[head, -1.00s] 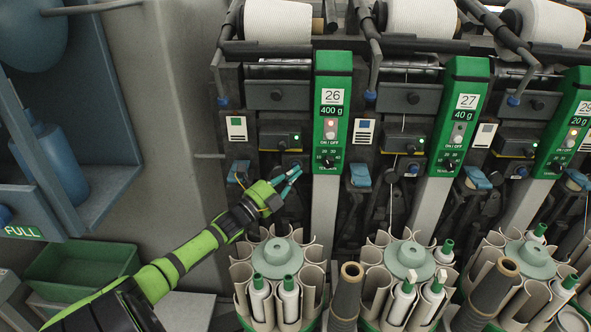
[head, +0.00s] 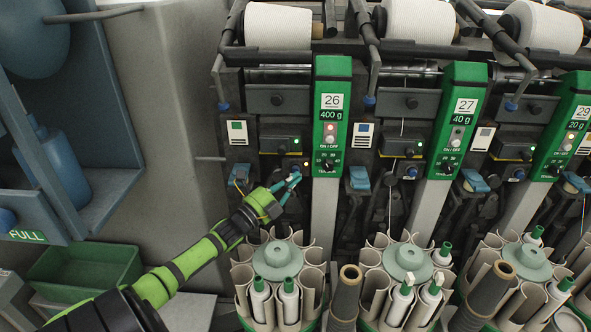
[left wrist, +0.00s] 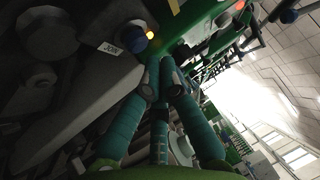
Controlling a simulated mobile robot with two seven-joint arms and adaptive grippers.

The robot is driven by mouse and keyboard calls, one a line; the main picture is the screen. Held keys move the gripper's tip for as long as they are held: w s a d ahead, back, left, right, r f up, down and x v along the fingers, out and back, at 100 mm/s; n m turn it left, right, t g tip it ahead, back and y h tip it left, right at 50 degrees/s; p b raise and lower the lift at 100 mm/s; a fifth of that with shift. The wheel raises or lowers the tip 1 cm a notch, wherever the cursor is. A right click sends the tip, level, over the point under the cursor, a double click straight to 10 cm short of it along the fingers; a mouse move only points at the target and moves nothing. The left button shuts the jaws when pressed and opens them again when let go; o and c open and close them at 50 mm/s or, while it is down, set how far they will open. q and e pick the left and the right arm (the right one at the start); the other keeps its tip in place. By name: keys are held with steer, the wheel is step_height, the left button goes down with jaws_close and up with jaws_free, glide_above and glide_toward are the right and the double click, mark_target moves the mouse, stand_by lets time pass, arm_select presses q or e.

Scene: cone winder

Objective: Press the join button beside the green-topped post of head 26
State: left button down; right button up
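The green-topped post (head: 332,115) of head 26 stands centre in the head view, with its number plate facing me. In the left wrist view a round dark-blue button (left wrist: 133,43) sits beside a white JOIN label (left wrist: 110,48). A small orange lamp (left wrist: 150,34) glows next to it; it also shows left of the post in the head view (head: 306,164). My left gripper (head: 296,176) is just below and left of that lamp. Its teal fingers converge at the tips (left wrist: 160,88), empty, and appear apart from the button. My right gripper is out of view.
Below the gripper stands a round holder (head: 278,253) with bobbins. The post of head 27 (head: 458,115) and its mechanism are to the right. A blue tab (head: 359,178) juts out right of post 26. A green bin (head: 85,272) is at lower left.

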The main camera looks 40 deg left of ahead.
arm_select(q)
steer(key=s+d+p, duration=0.1)
steer(key=s+p, duration=0.1)
steer(key=s+d+p, duration=0.2)
steer(key=shift+d, duration=0.1)
stand_by(0.4)
steer(key=shift+f, duration=0.1)
stand_by(0.7)
